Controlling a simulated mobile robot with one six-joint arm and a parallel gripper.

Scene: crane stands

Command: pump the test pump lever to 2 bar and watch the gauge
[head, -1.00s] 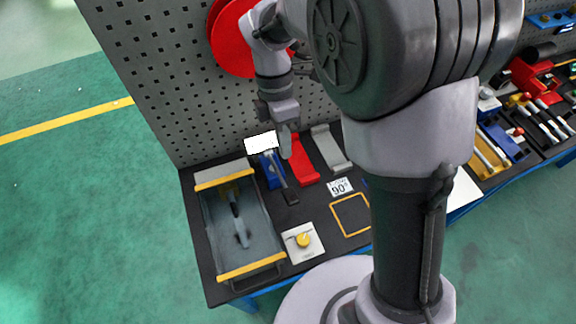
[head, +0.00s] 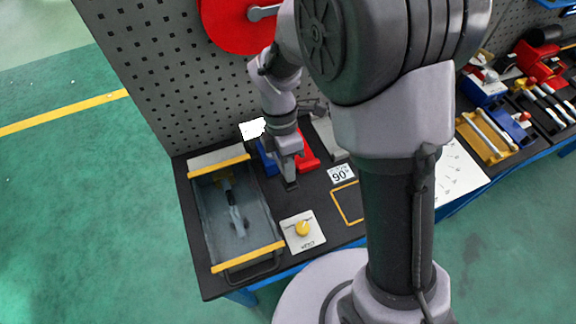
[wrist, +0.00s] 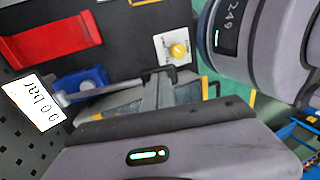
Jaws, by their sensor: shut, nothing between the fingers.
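The test pump is a blue block (head: 266,156) at the back of the black bench top, beside the pegboard. It also shows in the wrist view (wrist: 84,79), with its grey lever (wrist: 106,90) reaching out towards my fingers. The white gauge display (wrist: 34,103) reads 0.0 bar; in the head view the display (head: 252,128) is too bright to read. My gripper (head: 290,184) is shut and empty, pointing down at the lever's outer end. The fingers (wrist: 156,82) hide that end, so I cannot tell whether they touch it.
A grey tray with yellow edges (head: 249,256) stands left of the pump. A plate with a yellow knob (head: 302,229) lies in front. A red holder (head: 308,158) and a grey holder (head: 331,138) stand right of the pump.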

